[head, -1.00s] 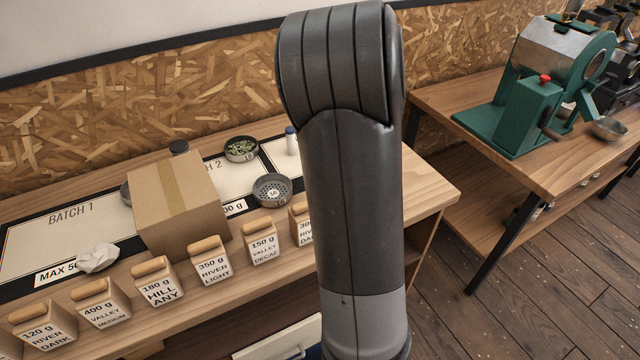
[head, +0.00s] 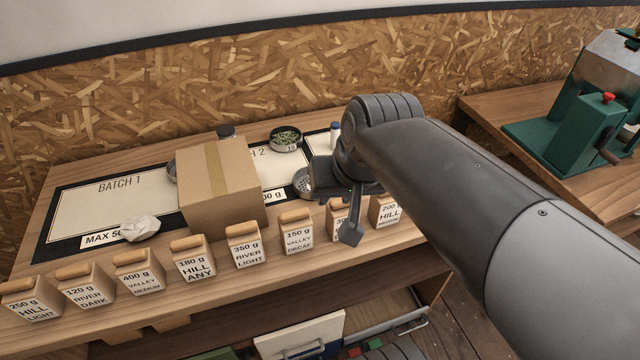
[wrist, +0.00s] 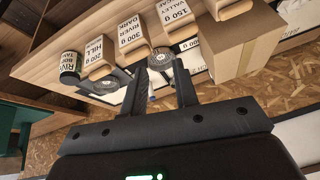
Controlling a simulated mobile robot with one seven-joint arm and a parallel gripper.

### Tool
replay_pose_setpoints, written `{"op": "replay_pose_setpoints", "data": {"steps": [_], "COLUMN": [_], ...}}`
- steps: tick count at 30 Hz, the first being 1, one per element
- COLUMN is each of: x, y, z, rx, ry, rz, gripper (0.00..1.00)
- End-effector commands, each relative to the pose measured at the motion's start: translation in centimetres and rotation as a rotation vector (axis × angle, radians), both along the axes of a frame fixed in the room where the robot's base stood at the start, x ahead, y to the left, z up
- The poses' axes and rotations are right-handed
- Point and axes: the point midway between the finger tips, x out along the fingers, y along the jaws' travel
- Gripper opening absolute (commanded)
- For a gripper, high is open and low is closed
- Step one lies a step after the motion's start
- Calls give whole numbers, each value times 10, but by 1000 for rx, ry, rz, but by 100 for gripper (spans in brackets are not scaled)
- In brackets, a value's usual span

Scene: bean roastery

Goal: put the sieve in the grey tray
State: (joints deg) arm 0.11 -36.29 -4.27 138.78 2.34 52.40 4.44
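The sieve, a round grey metal dish with a perforated base (head: 303,182), lies on the bench mat, partly hidden by my gripper. In the wrist view a round perforated dish (wrist: 160,57) shows between the fingertips, at a distance from them. My gripper (wrist: 161,68) is open, with nothing between its fingers. In the head view it hangs over the bench beside the sieve, its tips partly hidden. I cannot make out the grey tray for certain in either view.
A cardboard box (head: 222,185) stands left of the sieve. A pan of green beans (head: 286,139) and a white bottle (head: 335,136) are behind. Labelled bags, including the 150 g bag (head: 297,234), line the front edge.

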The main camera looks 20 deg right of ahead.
Motion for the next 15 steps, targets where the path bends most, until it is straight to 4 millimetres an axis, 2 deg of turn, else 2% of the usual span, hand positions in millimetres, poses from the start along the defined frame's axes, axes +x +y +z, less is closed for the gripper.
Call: {"op": "replay_pose_setpoints", "data": {"steps": [3,6,15], "x": [-19,-26,-29], "y": [11,15,16], "z": [-4,-6,-8], "rx": [-72,-108,-122], "ry": [-36,-50,-54], "rz": [85,124,140], "gripper": [27,27,27]}}
